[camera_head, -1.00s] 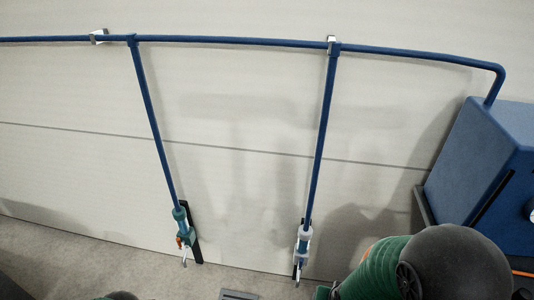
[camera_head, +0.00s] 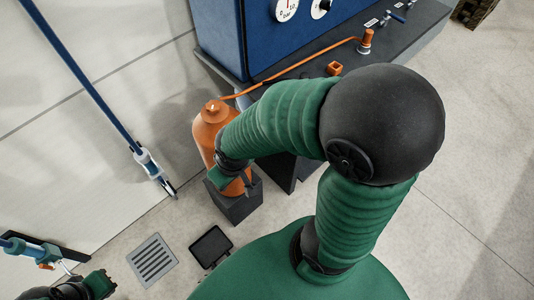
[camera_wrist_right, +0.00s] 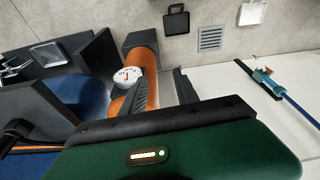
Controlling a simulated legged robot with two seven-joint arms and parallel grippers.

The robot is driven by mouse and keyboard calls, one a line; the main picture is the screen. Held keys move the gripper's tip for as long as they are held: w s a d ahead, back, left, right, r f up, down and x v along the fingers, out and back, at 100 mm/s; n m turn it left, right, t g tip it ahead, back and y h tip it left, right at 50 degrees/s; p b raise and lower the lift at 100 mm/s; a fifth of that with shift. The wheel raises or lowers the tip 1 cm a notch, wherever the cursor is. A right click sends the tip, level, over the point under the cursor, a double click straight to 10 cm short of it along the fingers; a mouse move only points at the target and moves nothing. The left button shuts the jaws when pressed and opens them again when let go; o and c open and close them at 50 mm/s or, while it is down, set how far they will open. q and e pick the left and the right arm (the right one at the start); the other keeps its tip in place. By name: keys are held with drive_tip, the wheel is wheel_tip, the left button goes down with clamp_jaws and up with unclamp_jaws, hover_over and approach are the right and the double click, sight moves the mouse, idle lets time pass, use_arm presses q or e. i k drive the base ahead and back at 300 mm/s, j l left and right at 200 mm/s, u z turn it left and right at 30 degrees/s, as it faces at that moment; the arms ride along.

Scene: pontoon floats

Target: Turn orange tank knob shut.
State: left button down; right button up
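The orange tank (camera_head: 204,135) stands upright in a dark block-shaped base (camera_head: 236,206) in the head view. Its orange top, with a small knob-like part (camera_head: 213,106), faces up. My right gripper (camera_head: 240,182) is beside the tank's lower body and partly covers it. In the right wrist view the tank (camera_wrist_right: 142,58) shows beyond the fingers with a round white dial face (camera_wrist_right: 127,76). The right fingers (camera_wrist_right: 163,90) are apart with nothing clearly held; one overlaps the tank. My left gripper (camera_head: 98,286) is at the lower left; its fingers are unclear.
A blue cabinet (camera_head: 222,35) with gauges stands on a dark bench (camera_head: 400,45) behind the tank. An orange hose (camera_head: 300,62) runs from the tank top to a bench fitting. A floor grate (camera_head: 152,260) and dark plate (camera_head: 210,246) lie in front.

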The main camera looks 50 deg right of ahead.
sight(212, 107)
drive_tip(key=k+z, duration=0.1)
drive_tip(key=z, duration=1.05)
